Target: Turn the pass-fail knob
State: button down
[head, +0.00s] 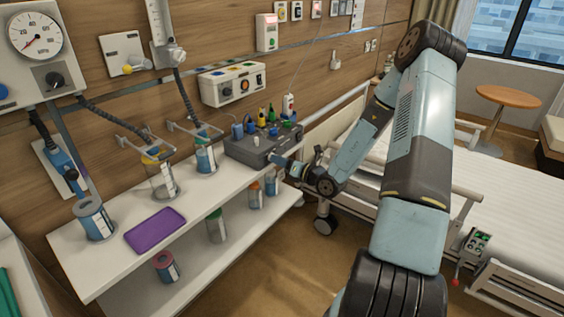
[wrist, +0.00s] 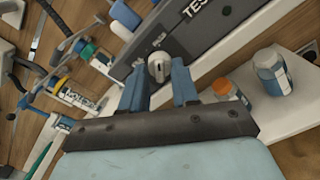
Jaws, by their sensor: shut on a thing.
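The dark grey tester box (head: 246,152) stands on the upper shelf of the white bedside unit, with several coloured connectors on top. It fills the upper part of the wrist view (wrist: 190,32), where part of its white lettering shows. A small pale knob (wrist: 158,64) sticks out of its front face, with a dark mark on it. My gripper (wrist: 159,72) has its two blue fingers on either side of this knob and is shut on it. In the head view my gripper (head: 279,162) is at the box's front right end, and the knob is hidden.
The white shelf unit (head: 90,262) also holds a purple tray (head: 155,230), jars and blue-labelled bottles. An orange-capped bottle (wrist: 228,90) stands on the lower shelf near my fingers. The bed (head: 515,205) is at the right, and open floor lies between it and the shelves.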

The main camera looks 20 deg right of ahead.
jog(key=shift+w+d+m, duration=0.1)
jog(key=shift+d+m, duration=0.1)
jog(key=shift+m, duration=0.8)
jog(key=shift+f, duration=0.1)
jog(key=c, duration=1.2)
grip_release()
jog(key=shift+a, duration=0.15)
jog(key=v, duration=1.4)
